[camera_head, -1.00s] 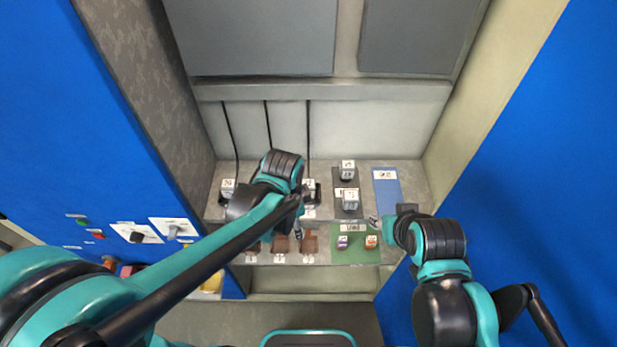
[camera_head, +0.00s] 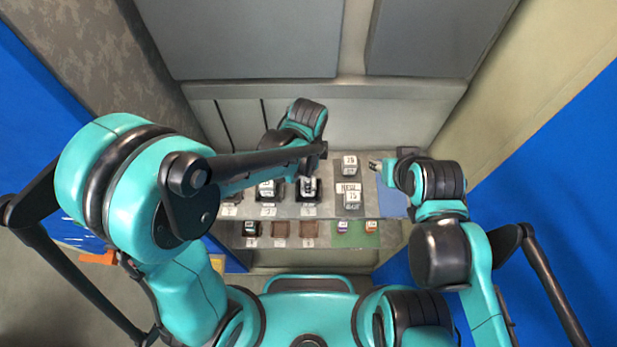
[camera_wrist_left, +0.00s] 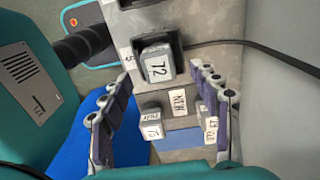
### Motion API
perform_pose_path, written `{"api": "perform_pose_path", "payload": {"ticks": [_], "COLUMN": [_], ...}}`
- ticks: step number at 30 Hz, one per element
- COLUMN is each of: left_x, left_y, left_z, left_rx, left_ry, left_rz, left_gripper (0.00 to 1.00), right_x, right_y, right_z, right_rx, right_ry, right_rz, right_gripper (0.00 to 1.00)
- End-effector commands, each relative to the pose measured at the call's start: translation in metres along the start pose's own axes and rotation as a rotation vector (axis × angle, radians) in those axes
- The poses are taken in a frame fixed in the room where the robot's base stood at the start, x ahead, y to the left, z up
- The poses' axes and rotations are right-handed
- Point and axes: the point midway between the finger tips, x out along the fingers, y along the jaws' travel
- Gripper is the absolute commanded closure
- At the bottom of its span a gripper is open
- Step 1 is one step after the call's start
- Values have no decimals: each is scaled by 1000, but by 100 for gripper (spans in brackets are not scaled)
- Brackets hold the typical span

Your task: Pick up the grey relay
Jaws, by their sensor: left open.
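Two grey blocks with white labels stand by a NEW label; I cannot tell which is the task's grey relay. The nearer block (camera_head: 352,198) reads 15; the farther block (camera_head: 349,165) stands behind it. In the left wrist view, the 15 block (camera_wrist_left: 150,127) is near the left finger and the other block (camera_wrist_left: 209,126) is partly behind the right finger. My left gripper (camera_wrist_left: 163,115) is open and empty above them. A grey block marked 72 (camera_wrist_left: 156,64) sits in a dark socket. My right gripper (camera_head: 377,165) is right of the farther block; its jaw opening is unclear.
Several dark sockets stand left of the two blocks, with black cables (camera_wrist_left: 240,44) running to the back wall. A green mat (camera_head: 350,240) with a purple and an orange block lies on the lower front shelf. A blue mat (camera_head: 392,203) lies at right, partly behind my right arm.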

Motion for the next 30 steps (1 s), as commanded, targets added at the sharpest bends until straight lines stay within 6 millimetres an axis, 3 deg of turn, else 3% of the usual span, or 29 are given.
{"api": "perform_pose_path", "payload": {"ticks": [12,22,28,30], "left_x": [58,66,66,66], "left_y": [-2,-1,-2,-2], "left_z": [-2,-2,-2,-2], "left_rx": [-1,-1,-1,-1], "left_ry": [0,0,0,0], "left_rz": [0,0,0,0], "left_gripper": [38,38,91,94], "right_x": [6,6,6,6], "right_y": [0,0,0,0], "right_z": [4,5,5,5], "right_rx": [0,0,0,0], "right_ry": [0,0,0,0], "right_rz": [0,0,0,0], "right_gripper": [60,60,60,60]}}
